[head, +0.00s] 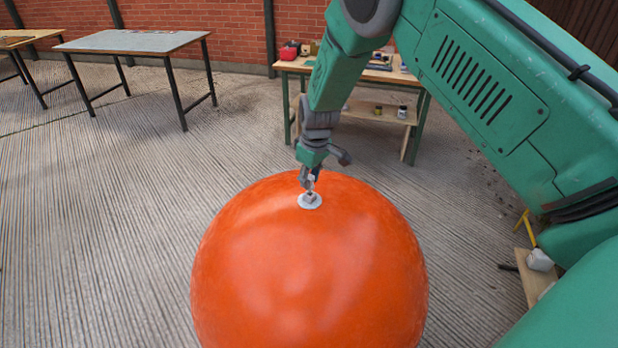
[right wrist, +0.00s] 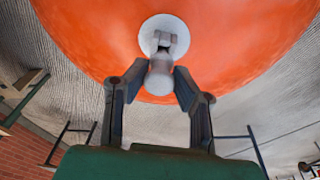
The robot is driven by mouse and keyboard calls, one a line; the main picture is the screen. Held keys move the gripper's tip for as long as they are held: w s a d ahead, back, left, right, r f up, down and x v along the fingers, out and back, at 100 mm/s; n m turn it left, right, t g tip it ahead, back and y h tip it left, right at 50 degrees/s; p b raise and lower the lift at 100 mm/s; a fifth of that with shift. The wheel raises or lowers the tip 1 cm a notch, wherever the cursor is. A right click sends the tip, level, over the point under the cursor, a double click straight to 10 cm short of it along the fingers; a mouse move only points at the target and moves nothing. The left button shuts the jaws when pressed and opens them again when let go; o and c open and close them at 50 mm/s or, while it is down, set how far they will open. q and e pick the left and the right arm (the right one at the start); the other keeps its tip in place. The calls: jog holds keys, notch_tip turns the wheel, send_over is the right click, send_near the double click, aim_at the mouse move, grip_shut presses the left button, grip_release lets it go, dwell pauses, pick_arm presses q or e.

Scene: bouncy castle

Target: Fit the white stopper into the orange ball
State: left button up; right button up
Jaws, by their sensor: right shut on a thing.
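The large orange ball (head: 310,265) fills the lower middle of the head view and also spans the top of the right wrist view (right wrist: 90,25). A round white patch (head: 302,200) with a small grey fitting lies on its upper side; the patch also shows in the right wrist view (right wrist: 147,35). My right gripper (head: 309,184) points down at this patch. In the right wrist view its fingertips (right wrist: 161,84) are shut on the white stopper (right wrist: 159,80), a small rounded piece. The stopper overlaps the patch in view; I cannot tell whether it is seated. My left gripper is out of view.
A green-legged workbench (head: 415,118) with small items stands behind my right arm. A grey-topped table (head: 130,42) and a wooden table (head: 18,40) stand at the back left by the brick wall. The ribbed floor left of the ball is clear.

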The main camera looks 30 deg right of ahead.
jog(key=shift+f+b, duration=0.5)
jog(key=shift+f, duration=0.6)
jog(key=o, duration=1)
jog(key=shift+c, duration=0.2)
jog(key=shift+r, duration=0.15)
jog(key=shift+r, duration=0.25)
notch_tip(320, 180, up, 11)
jog(key=s, duration=0.1)
jog(key=shift+s, duration=0.35)
